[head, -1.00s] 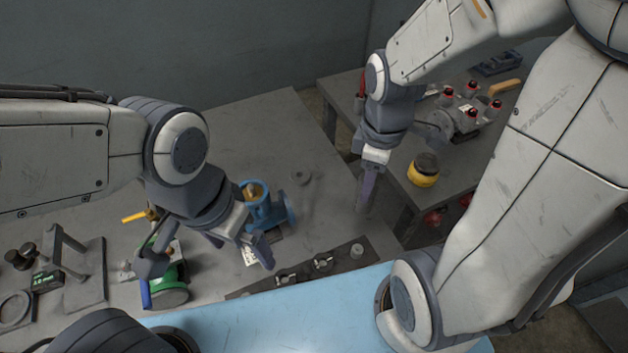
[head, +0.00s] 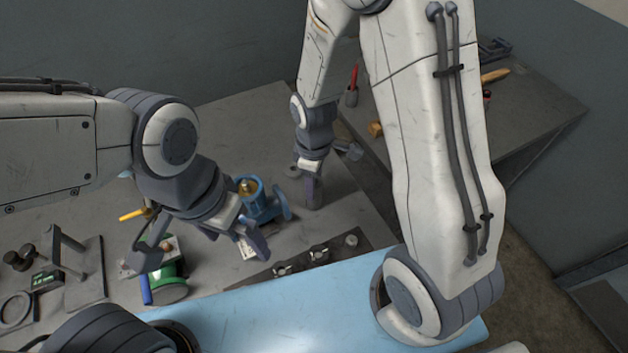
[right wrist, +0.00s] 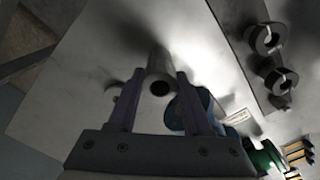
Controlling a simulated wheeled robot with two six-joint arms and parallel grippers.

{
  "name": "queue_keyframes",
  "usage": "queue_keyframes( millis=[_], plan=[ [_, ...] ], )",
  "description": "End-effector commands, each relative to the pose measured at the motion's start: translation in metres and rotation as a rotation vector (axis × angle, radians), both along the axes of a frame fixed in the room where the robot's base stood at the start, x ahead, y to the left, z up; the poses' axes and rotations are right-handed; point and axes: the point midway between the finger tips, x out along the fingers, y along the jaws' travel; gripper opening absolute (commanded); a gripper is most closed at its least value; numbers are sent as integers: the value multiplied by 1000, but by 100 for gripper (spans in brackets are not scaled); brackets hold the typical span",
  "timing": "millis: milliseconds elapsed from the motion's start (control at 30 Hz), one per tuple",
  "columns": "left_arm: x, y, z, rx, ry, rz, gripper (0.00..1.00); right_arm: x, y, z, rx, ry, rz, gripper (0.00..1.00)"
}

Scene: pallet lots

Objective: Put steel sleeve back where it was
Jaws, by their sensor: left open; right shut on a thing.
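The steel sleeve (right wrist: 158,65) is a grey cylinder with a dark bore facing the camera in the right wrist view. My right gripper (right wrist: 158,82) is shut on it, one finger on each side. In the head view my right gripper (head: 311,200) points down low over the grey table (head: 225,140), beside the blue valve-like part (head: 262,200). The fingers hide the sleeve there, and I cannot tell whether it touches the table. My left gripper (head: 240,248) is open, in front of the blue part.
A dark strip (head: 300,265) with metal collars and a small cylinder (head: 351,241) lies near the table's front edge. A green part (head: 168,285), a stand (head: 75,265) and a ring (head: 15,305) are at left. A second table (head: 530,110) stands right.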

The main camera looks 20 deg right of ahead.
Motion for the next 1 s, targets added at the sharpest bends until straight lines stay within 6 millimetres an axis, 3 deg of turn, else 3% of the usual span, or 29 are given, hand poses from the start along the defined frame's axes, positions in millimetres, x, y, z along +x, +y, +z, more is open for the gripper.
queue_keyframes(
  millis=[300,333,400,800,1000],
  plan=[
    [0,0,-3,0,0,0,100,0,0,-4,0,0,0,0],
    [0,0,-2,0,0,0,100,0,0,-3,0,0,0,61],
    [0,0,-2,0,0,0,100,0,0,-2,0,0,0,80],
    [0,0,0,0,0,0,100,1,0,5,1,-3,0,80],
    [0,0,0,0,0,0,100,2,0,41,2,-8,0,80]
  ],
)
